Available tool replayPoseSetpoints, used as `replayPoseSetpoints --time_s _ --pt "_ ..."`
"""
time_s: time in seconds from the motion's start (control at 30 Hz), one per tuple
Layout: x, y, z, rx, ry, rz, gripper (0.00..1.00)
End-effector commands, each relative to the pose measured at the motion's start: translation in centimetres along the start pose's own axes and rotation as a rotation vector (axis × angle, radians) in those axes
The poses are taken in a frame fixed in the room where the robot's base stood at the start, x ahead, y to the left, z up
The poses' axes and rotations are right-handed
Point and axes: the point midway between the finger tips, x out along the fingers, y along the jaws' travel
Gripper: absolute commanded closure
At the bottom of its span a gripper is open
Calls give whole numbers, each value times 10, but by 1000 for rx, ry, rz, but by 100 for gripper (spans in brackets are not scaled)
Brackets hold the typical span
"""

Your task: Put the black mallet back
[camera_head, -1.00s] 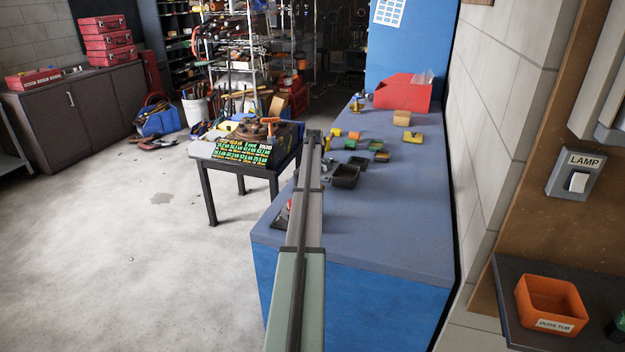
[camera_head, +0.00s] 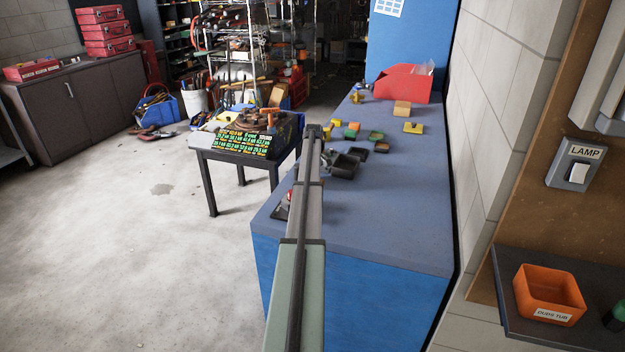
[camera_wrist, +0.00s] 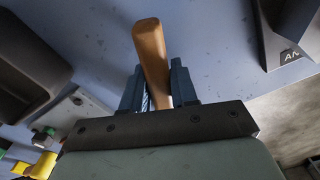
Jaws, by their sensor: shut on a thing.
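My gripper (camera_wrist: 156,85) is shut on a brown wooden handle (camera_wrist: 150,45) in the wrist view. The handle stands up between the two dark fingers, its rounded end pointing away from the gripper. No black mallet head shows in either view, so I cannot tell from the frames whether this handle is the mallet's. In the head view my arm reaches forward over the left part of the blue bench (camera_head: 390,215), and the gripper and the held thing are hidden behind it.
A dark bin (camera_head: 345,165) and several small coloured blocks lie on the bench, with a red bin (camera_head: 403,84) farther back. In the wrist view, a dark bin (camera_wrist: 30,70) is left and a dark labelled holder (camera_wrist: 290,35) right. The bench's near right part is clear.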

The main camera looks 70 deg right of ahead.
Motion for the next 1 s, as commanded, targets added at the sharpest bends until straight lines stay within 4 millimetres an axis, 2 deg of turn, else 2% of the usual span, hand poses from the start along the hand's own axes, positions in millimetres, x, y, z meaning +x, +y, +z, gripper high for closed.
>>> replayPoseSetpoints --time_s 0.57,0.6,0.63,1.0 --pt "4 0 0 0 1 0 100" --pt "4 0 0 0 1 0 68" --pt "4 0 0 0 1 0 66" --pt "4 0 0 0 0 0 66"
